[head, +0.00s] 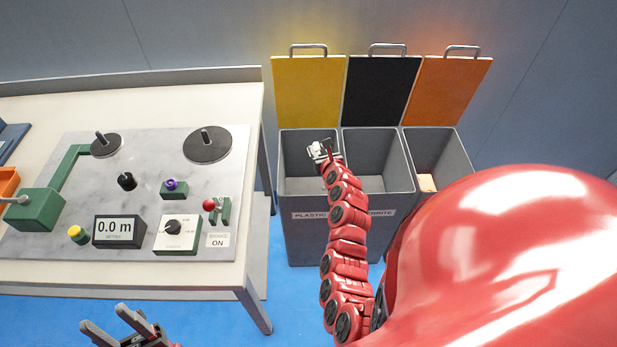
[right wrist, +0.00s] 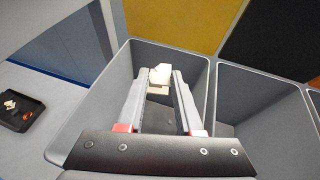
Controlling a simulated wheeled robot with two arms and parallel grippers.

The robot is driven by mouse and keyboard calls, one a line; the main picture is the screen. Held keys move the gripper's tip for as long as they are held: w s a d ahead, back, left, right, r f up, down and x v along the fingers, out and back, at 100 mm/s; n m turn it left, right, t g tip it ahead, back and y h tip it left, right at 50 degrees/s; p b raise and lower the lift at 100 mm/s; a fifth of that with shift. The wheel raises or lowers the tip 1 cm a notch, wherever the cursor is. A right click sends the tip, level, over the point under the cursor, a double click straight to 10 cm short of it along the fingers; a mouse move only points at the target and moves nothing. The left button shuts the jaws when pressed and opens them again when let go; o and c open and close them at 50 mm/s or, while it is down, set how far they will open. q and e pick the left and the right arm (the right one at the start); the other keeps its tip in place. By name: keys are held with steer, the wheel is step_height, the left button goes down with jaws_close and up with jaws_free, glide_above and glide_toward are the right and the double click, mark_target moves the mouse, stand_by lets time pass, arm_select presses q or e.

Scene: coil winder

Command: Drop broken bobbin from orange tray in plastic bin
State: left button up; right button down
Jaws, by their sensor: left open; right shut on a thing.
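The broken bobbin, a small cream-white piece, is at the tips of my right gripper (head: 321,150) in the head view. In the right wrist view the bobbin (right wrist: 160,74) sits between the two fingertips, its outline jagged. My right gripper is shut on it, over the opening of the left grey bin (head: 297,160), whose label begins "PLASTIC". The bin's open inside also shows below the fingers in the right wrist view (right wrist: 95,112). The orange tray (head: 8,184) is cut off at the left edge. My left gripper (head: 118,325) is open and empty, low in front of the bench.
A black-lidded bin (head: 388,150) and an orange-lidded bin (head: 455,152) adjoin on the right; all lids stand open. The bench (head: 225,100) with the winder panel is left. In the wrist view a dark tray (right wrist: 18,122) holds small pieces.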

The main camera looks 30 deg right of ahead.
steer(key=c, duration=0.5)
jaws_free()
steer(key=v, duration=1.7)
steer(key=shift+s, duration=0.25)
steer(key=shift+w+r, duration=0.1)
